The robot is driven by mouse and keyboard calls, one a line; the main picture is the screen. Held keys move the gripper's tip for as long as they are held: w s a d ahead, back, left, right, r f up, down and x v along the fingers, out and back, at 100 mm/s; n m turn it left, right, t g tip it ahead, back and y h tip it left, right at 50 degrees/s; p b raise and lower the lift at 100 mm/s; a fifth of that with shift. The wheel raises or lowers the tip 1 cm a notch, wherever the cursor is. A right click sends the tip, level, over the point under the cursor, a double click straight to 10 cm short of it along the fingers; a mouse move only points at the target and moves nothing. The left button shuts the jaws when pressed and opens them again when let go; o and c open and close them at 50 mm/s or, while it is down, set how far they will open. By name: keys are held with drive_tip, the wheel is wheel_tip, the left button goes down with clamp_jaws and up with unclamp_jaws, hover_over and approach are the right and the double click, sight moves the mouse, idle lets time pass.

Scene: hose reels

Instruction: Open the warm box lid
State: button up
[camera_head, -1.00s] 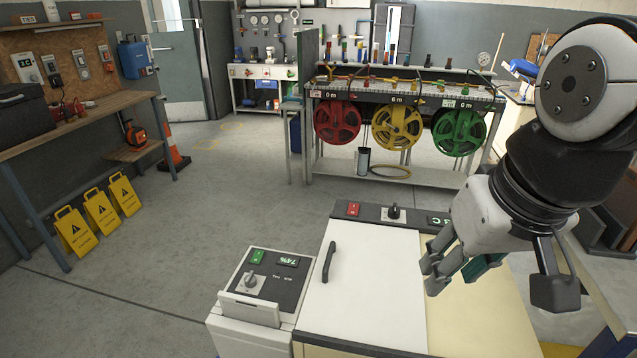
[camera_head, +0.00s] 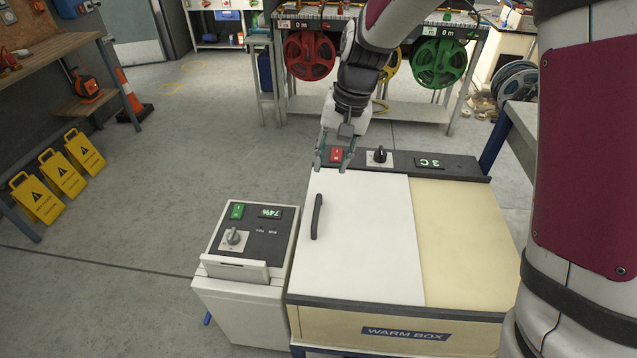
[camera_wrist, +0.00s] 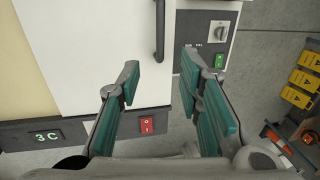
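The warm box (camera_head: 375,325) is a cream cabinet labelled "WARM BOX". Its white lid (camera_head: 372,250) lies flat and closed on the left part of the top. A black bar handle (camera_head: 317,217) stands near the lid's left edge; it also shows at the top of the wrist view (camera_wrist: 160,30). My gripper (camera_head: 333,165) is over the box's rear panel, close to the red switch (camera_head: 336,155) and behind the handle. In the wrist view my gripper (camera_wrist: 165,85) has its teal fingers spread wide with nothing between them. The handle lies beyond the fingertips, apart from them.
The rear panel carries a black knob (camera_head: 380,155) and a "3 C" display (camera_head: 430,162). A smaller white unit (camera_head: 240,270) with a dial stands left of the box. A hose reel bench (camera_head: 420,110) is behind. Open floor lies left.

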sight(318, 206)
drive_tip(key=a+f, duration=0.1)
drive_tip(key=f, duration=0.8)
drive_tip(key=a+f, duration=0.1)
drive_tip(key=f, duration=0.3)
drive_tip(key=shift+w+a+f, duration=0.35)
drive_tip(key=shift+c, duration=0.6)
clamp_jaws()
